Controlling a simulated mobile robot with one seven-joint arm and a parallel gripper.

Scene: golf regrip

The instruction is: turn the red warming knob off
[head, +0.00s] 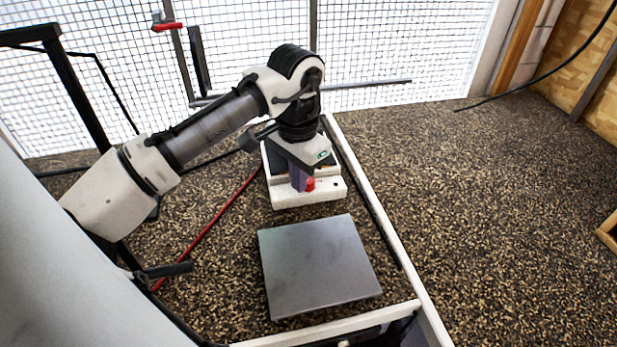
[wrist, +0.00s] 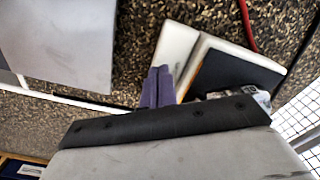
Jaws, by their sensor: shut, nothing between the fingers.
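The red warming knob (head: 310,184) is on the front face of a small white appliance (head: 325,194). My gripper (head: 299,184) is over the front of the appliance, just left of the knob, pointing down. I cannot tell whether its fingers touch the knob. In the wrist view the two purple fingers of my gripper (wrist: 158,86) are together and empty, over the edge of the white appliance (wrist: 176,48). The knob does not show in the wrist view. The appliance has a dark top plate (wrist: 232,75), partly hidden by my wrist in the head view.
A flat grey plate (head: 318,265) lies in front of the appliance. A white rail (head: 375,210) runs along the right side. A red cable (head: 212,225) lies to the left. A wire mesh fence (head: 400,50) stands behind. The speckled floor to the right is clear.

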